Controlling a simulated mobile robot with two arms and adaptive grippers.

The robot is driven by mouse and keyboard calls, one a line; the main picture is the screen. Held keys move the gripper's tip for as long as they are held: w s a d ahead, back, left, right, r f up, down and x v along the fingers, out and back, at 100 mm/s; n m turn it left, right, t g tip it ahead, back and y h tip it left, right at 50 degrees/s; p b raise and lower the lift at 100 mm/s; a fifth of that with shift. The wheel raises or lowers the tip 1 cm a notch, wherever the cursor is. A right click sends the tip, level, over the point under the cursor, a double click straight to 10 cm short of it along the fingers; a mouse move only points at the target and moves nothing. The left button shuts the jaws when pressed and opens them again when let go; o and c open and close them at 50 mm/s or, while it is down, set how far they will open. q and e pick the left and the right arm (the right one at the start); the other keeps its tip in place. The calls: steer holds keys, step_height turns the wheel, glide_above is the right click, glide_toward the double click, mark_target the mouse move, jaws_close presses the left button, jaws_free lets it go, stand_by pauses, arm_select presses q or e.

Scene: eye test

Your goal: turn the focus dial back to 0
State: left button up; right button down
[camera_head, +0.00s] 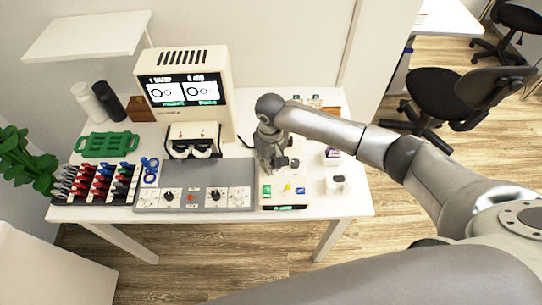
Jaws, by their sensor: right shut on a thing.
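My right gripper (271,167) reaches down from its arm onto the left back part of a small cream control box (285,198). It is shut on a small part on top of this box, which looks like the focus dial; the fingers hide the dial and its scale. Dark knobs (294,163) stand on the box just right of the fingers. My left gripper is not in view.
A grey panel (191,181) with black dials lies left of the box. Behind it stand a dark-fronted viewer (193,138) and a cream monitor (183,60). A white-and-black item (337,184) and a purple-labelled container (332,155) stand close on the right. A rack of coloured pieces (97,184) is far left.

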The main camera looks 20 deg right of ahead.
steer(key=c, duration=1.2)
jaws_free()
step_height(320, 180, up, 12)
steer(key=shift+a, duration=0.1)
